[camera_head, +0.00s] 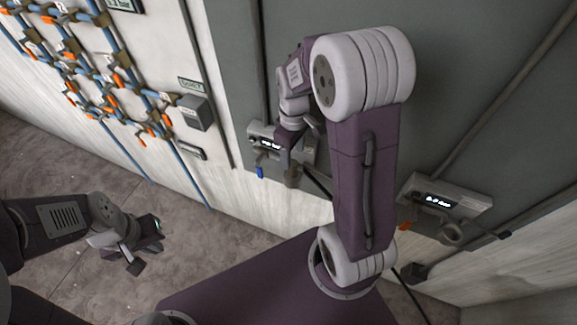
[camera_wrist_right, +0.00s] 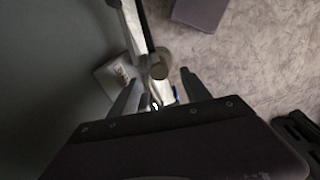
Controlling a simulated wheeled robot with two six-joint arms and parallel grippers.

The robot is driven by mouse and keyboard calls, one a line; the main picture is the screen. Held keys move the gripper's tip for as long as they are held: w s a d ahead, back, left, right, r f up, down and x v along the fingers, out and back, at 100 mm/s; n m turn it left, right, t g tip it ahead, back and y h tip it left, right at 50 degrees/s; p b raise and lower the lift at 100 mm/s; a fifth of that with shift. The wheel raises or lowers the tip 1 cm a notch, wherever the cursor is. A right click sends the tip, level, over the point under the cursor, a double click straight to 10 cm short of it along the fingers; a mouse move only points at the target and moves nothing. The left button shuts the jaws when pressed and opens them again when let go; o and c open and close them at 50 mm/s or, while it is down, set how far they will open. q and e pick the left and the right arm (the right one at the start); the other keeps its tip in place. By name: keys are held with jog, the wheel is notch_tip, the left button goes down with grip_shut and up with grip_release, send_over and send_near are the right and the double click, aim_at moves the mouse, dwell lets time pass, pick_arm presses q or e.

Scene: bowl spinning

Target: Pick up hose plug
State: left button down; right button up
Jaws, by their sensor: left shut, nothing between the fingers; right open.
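A wall unit (camera_head: 268,131) with a small lit display, a blue lever (camera_head: 260,172) and a round grey fitting (camera_head: 291,176) is at the centre left in the head view. My right gripper (camera_head: 293,158) is in front of it, partly covering it. In the right wrist view its open fingers (camera_wrist_right: 159,77) stand either side of a pale cylindrical part, which looks like the hose plug (camera_wrist_right: 162,91), with a blue piece (camera_wrist_right: 176,93) beside it. Contact cannot be told. My left gripper (camera_head: 147,259) is shut and empty at the lower left, above the floor.
Blue pipes (camera_head: 108,72) with orange valves cover the wall at upper left. The tiled floor (camera_head: 95,290) around my left gripper is clear.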

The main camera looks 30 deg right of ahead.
aim_at(294, 163)
jog(key=shift+f, duration=0.5)
jog(key=shift+w+d+f, duration=0.2)
jog(key=shift+d+f, duration=0.05)
jog(key=shift+f, duration=0.25)
jog(key=f, duration=0.1)
jog(key=f+p, duration=0.1)
jog(key=f, duration=0.2)
jog(key=shift+s+a+p, duration=0.15)
jog(key=shift+s+p, duration=0.15)
jog(key=shift+p, duration=0.05)
jog(key=shift+f, duration=0.3)
jog(key=shift+w, duration=0.1)
grip_shut()
